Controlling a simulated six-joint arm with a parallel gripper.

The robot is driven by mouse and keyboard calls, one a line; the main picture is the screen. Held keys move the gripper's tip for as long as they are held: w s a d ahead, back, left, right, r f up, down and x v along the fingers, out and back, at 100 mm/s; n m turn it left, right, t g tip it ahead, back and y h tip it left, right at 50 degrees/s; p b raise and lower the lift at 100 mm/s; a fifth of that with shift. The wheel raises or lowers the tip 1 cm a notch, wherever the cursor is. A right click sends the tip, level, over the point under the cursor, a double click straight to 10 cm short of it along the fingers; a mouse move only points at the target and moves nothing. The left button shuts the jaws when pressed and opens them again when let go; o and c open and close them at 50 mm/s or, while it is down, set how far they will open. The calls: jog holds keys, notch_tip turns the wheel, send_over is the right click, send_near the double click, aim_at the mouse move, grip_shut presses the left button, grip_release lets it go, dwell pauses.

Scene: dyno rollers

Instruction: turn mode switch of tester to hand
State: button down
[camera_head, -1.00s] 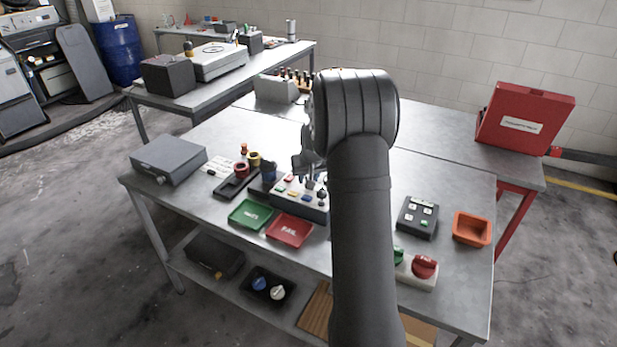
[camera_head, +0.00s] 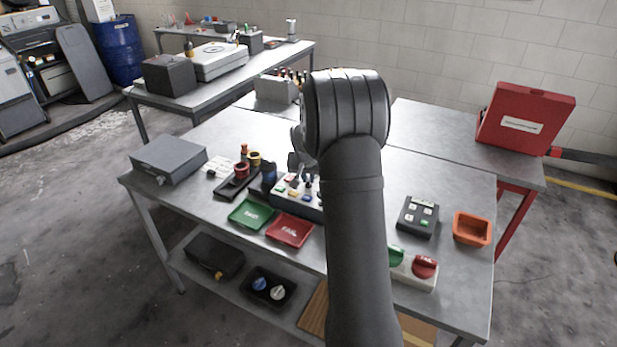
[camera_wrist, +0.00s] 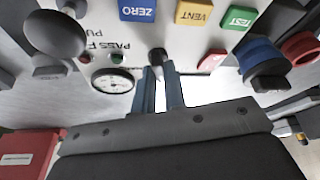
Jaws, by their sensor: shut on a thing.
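The tester (camera_head: 310,211) is a grey box with coloured buttons in the middle of the near table, partly hidden by my arm. In the wrist view its pale panel (camera_wrist: 185,50) shows a blue ZERO button (camera_wrist: 138,10), a yellow VENT button (camera_wrist: 194,12), a green TEST button (camera_wrist: 239,16) and a round gauge (camera_wrist: 112,81). A small dark switch knob (camera_wrist: 157,56) stands at the fingertips. My gripper (camera_wrist: 160,70) is shut on this knob, with one blue-grey finger on each side. The knob's markings and exact angle cannot be read.
A green tray (camera_head: 251,214) and a red tray (camera_head: 290,230) lie in front of the tester. A large dark rounded knob (camera_wrist: 55,35) and blue and red ring parts (camera_wrist: 262,60) stand close to the gripper. A dark button box (camera_head: 418,217) and an orange bin (camera_head: 472,229) are at right.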

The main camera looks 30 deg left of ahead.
jog(key=m+h, duration=0.1)
jog(key=m, duration=0.2)
jog(key=m+h, duration=0.1)
jog(key=m, duration=0.2)
jog(key=shift+a+h, duration=0.2)
jog(key=shift+h, duration=0.1)
jog(key=m+h, duration=0.1)
jog(key=m, duration=0.2)
jog(key=m+h, duration=0.1)
jog(key=m, duration=0.2)
jog(key=shift+a+g, duration=0.1)
jog(key=shift+g, duration=0.3)
jog(key=shift+m, duration=0.3)
jog(key=c, duration=1.5)
grip_release()
jog(key=v, duration=1.7)
jog(key=shift+a+r, duration=0.15)
